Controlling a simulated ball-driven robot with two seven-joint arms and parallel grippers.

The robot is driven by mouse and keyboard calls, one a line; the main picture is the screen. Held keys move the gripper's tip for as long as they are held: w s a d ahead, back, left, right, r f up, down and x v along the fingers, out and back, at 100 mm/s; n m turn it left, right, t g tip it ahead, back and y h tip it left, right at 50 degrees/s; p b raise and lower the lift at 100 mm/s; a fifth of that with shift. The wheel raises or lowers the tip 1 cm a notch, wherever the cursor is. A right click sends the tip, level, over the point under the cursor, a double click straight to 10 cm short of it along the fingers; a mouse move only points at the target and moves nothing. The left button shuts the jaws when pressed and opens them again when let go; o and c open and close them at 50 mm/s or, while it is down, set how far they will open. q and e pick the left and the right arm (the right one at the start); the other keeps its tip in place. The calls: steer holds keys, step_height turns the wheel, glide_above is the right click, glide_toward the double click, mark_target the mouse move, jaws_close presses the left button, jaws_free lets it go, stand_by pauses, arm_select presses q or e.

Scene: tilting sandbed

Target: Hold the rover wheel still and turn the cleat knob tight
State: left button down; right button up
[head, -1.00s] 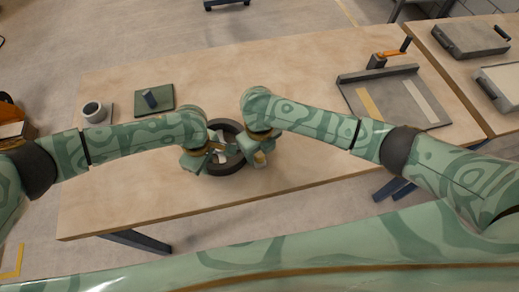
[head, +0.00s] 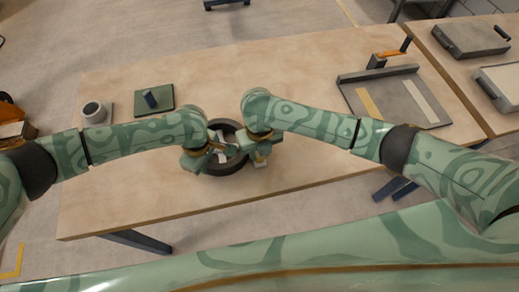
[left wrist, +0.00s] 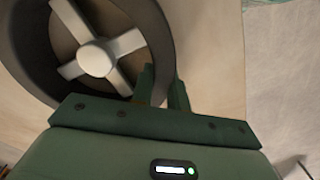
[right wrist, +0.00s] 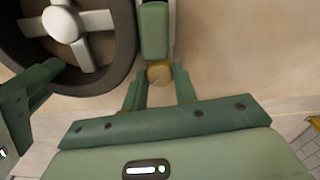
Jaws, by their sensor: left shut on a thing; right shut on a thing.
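The rover wheel (head: 226,170) is a dark ring with pale spokes, lying on the wooden table; its hub shows in the left wrist view (left wrist: 95,58). My left gripper (head: 212,150) is at its left side, and in the left wrist view its fingers (left wrist: 163,88) are shut on the wheel's rim. The cleat knob (right wrist: 158,73) is small, round and brass-coloured, just outside the rim beside a green block (right wrist: 155,30). My right gripper (right wrist: 159,88) is shut on the knob, one finger on each side. In the head view my arm hides the knob.
A grey tray (head: 395,100) with yellow and white strips lies at the table's right. A green plate (head: 154,98) with a dark block and a round cup (head: 94,111) lie at the left. The table front is clear.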

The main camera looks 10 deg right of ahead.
steer(key=o, duration=1)
steer(key=shift+r, duration=0.15)
step_height(320, 180, up, 12)
steer(key=shift+f, duration=0.15)
